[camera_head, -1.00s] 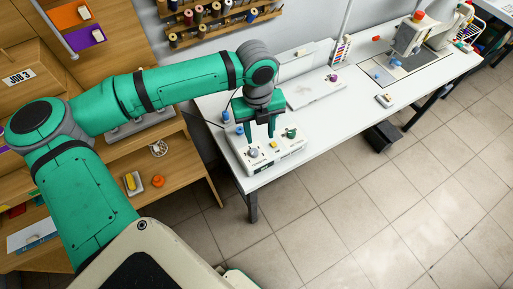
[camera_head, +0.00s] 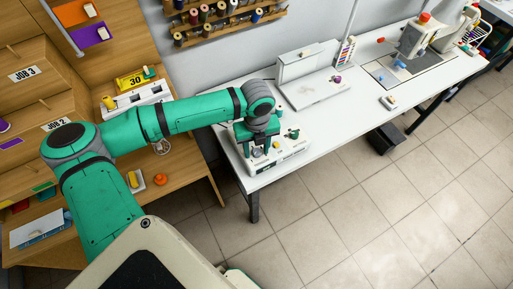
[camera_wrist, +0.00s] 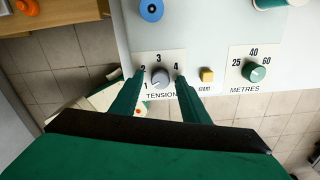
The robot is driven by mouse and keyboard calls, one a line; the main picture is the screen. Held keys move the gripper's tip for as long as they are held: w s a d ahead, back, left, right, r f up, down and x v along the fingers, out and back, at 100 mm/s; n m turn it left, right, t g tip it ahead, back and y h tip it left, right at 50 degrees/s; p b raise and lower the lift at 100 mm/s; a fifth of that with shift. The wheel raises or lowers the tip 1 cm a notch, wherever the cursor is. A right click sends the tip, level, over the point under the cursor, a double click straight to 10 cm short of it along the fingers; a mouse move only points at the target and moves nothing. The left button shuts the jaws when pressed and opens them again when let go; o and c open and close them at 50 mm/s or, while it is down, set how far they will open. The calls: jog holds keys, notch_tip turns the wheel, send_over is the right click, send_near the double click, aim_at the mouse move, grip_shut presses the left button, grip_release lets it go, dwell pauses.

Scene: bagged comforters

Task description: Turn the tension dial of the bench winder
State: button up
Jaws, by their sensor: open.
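The bench winder (camera_head: 290,158) is a white box at the near left end of the white table. In the wrist view its grey tension dial (camera_wrist: 160,77) sits on a plate marked 1 to 4 over the word TENSION. The dial's pointer direction is too small to tell. My gripper (camera_wrist: 158,80) is open, with one green finger on each side of the dial; I cannot tell whether they touch it. In the head view my gripper (camera_head: 258,150) is low over the winder, and the dial shows between the fingers.
A yellow START button (camera_wrist: 207,75) and a green METRES dial (camera_wrist: 254,72) lie right of the tension dial. A blue round part (camera_wrist: 151,10) is behind it. The flat white device (camera_head: 315,88) stands farther along the table. The table's front edge is close.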

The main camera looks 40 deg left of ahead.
grip_shut()
jog(key=shift+m, duration=0.4)
jog(key=m, duration=0.4)
jog(key=shift+m, duration=0.3)
jog(key=m, duration=1.1)
jog(key=shift+a+m, duration=0.1)
jog(key=shift+m, duration=0.3)
jog(key=m, duration=0.6)
jog(key=shift+m, duration=0.3)
